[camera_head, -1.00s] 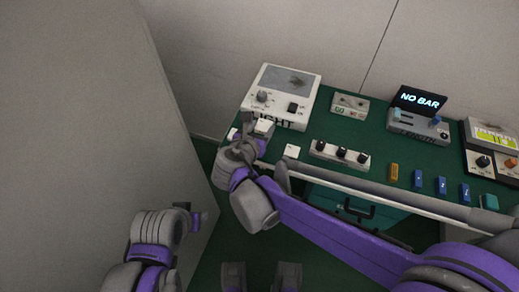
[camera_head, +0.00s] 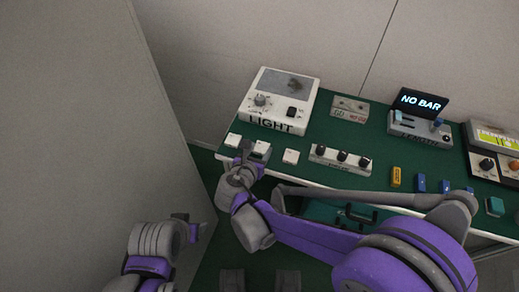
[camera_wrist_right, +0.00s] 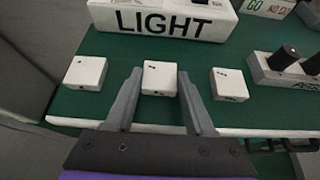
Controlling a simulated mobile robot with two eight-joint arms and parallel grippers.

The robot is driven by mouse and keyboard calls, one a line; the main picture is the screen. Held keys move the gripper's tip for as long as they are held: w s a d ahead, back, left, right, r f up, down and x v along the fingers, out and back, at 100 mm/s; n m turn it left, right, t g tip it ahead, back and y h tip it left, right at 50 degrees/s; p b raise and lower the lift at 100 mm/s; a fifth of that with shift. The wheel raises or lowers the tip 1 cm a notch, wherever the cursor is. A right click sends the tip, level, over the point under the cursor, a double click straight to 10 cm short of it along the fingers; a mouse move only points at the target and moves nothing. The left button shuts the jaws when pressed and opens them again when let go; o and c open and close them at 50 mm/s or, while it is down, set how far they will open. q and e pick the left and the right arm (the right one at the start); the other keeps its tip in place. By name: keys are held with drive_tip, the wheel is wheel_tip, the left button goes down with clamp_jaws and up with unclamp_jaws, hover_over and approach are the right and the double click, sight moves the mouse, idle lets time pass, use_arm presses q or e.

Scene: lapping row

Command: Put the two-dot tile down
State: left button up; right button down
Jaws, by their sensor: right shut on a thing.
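My right gripper (camera_head: 248,152) is at the table's front left edge. In the right wrist view its two fingers (camera_wrist_right: 160,98) flank a small white square tile (camera_wrist_right: 160,78) with tiny dark marks on top, and it is shut on this tile. The marks are too small to count. The tile also shows in the head view (camera_head: 262,148). It appears at table level, in line between two similar white tiles, the left one (camera_wrist_right: 86,73) and the right one (camera_wrist_right: 229,84). My left gripper (camera_head: 198,226) is low at left, away from the table; its jaw opening is unclear.
A white LIGHT box (camera_head: 281,100) stands behind the tiles. A block with three black knobs (camera_head: 340,159) is to their right, and a small GO box (camera_head: 349,109) behind it. Blue and orange blocks lie farther right. Green table (camera_wrist_right: 120,118) shows between the tiles.

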drive_tip(key=shift+c, duration=1.3)
unclamp_jaws()
drive_tip(key=shift+s+a+r, duration=0.1)
drive_tip(key=shift+s+r, duration=0.05)
drive_tip(key=shift+r, duration=0.1)
drive_tip(key=p+v, duration=0.2)
drive_tip(key=v, duration=1)
drive_tip(key=s+d+f+m+g, duration=0.2)
drive_tip(key=d+m+g, duration=0.1)
drive_tip(key=d+m, duration=0.5)
drive_tip(key=s+d+f+m+g, duration=0.2)
drive_tip(key=s+d+m, duration=0.1)
drive_tip(key=d+m, duration=0.5)
drive_tip(key=s+d+m+g+y, duration=0.1)
drive_tip(key=s+d+m+y, duration=0.2)
drive_tip(key=m, duration=1.3)
drive_tip(key=shift+s+d+f+g+y, duration=0.35)
drive_tip(key=shift+s+d, duration=1.1)
drive_tip(key=shift+s, duration=1)
